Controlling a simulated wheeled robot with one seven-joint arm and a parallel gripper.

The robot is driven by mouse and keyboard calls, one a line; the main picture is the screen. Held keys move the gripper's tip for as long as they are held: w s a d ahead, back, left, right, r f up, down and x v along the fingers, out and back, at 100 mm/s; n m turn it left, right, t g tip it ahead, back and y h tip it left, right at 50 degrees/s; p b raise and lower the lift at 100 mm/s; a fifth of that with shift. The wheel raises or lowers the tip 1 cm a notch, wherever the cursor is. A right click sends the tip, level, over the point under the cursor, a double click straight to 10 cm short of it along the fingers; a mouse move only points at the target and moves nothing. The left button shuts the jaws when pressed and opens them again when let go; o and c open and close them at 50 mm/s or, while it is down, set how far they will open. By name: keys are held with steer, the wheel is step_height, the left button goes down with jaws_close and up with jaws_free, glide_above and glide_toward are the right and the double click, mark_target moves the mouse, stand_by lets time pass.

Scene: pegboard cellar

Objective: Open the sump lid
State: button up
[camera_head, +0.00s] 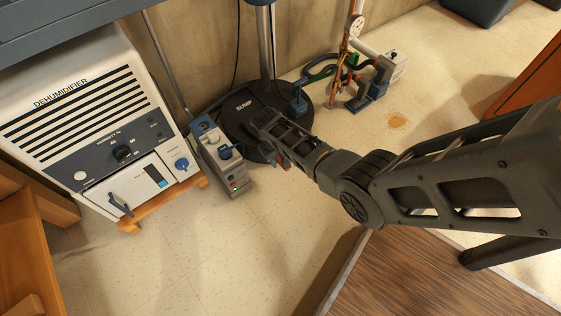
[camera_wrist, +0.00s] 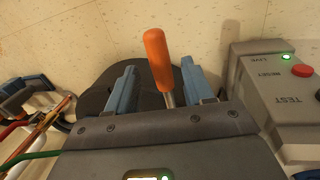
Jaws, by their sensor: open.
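The sump lid (camera_head: 238,122) is a black round disc marked SUMP on the floor, and a dark part of it shows in the wrist view (camera_wrist: 93,97). My gripper (camera_head: 277,157) is over the lid's near side, and my arm hides part of the disc. In the wrist view my gripper (camera_wrist: 159,76) is open, its two blue fingers apart. An orange handle (camera_wrist: 157,58) on a metal shaft stands between the fingers, with gaps on both sides. The lid looks flat on the floor; where the handle joins it is hidden.
A grey box (camera_head: 222,160) with a TEST label (camera_wrist: 287,98) stands close beside the lid. A white dehumidifier (camera_head: 95,115) is at left. A grey pipe (camera_head: 266,45) rises behind the lid, with other pipework (camera_head: 350,75) to its right. Floor in front is clear.

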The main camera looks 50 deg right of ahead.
steer(key=shift+d+f+b, duration=0.15)
steer(key=shift+f+b, duration=0.15)
steer(key=shift+f, duration=0.6)
jaws_close()
